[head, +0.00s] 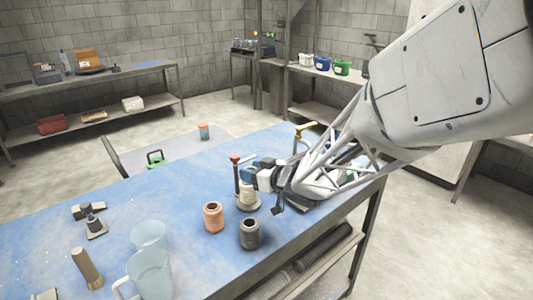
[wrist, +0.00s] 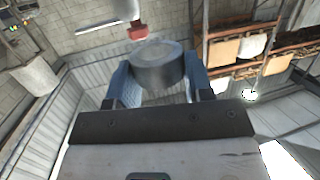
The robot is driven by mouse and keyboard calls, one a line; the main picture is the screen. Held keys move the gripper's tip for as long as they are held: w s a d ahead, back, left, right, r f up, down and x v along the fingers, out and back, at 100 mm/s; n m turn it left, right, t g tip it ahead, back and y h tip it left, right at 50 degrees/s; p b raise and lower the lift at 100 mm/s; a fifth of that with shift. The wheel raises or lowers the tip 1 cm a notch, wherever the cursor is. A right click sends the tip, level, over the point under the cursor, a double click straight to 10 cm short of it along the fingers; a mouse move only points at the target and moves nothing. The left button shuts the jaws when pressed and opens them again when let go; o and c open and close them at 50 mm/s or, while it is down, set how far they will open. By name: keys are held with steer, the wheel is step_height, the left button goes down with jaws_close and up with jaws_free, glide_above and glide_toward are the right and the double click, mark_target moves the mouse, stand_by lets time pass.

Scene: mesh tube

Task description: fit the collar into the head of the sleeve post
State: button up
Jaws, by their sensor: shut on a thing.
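My gripper (wrist: 158,76) has its blue fingers shut on a grey, round collar (wrist: 158,68), one finger on each side in the wrist view. In the head view my gripper (head: 262,170) is above the far right part of the blue table, and the collar cannot be told apart clearly there. A dark upright post with a red top (head: 236,172) stands just left of the gripper. A short dark post on a square base (head: 95,222) stands at the left of the table. I cannot tell which of these is the sleeve post.
A pale thread spool (head: 248,198) stands below my gripper, with an orange spool (head: 212,217) and a dark grey spool (head: 250,234) nearer. The table's middle left is clear.

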steer(key=shift+w+a+f, duration=0.1)
steer(key=shift+w+a, duration=0.15)
steer(key=shift+w, duration=0.35)
steer(key=shift+w+a, duration=0.3)
steer(key=shift+w, duration=0.3)
steer(key=shift+w+a+f, duration=0.1)
steer(key=shift+w+a, duration=0.15)
steer(key=shift+w, duration=0.35)
steer(key=shift+f, duration=1.75)
steer(key=shift+f, duration=0.2)
steer(key=o, duration=1)
steer(key=shift+r, duration=0.2)
steer(key=shift+s+d, duration=0.1)
steer(key=shift+d, duration=0.05)
steer(key=v, duration=1.1)
steer(key=shift+s+d+r, duration=0.15)
steer(key=shift+s+d, duration=0.05)
steer(key=shift+d, duration=0.05)
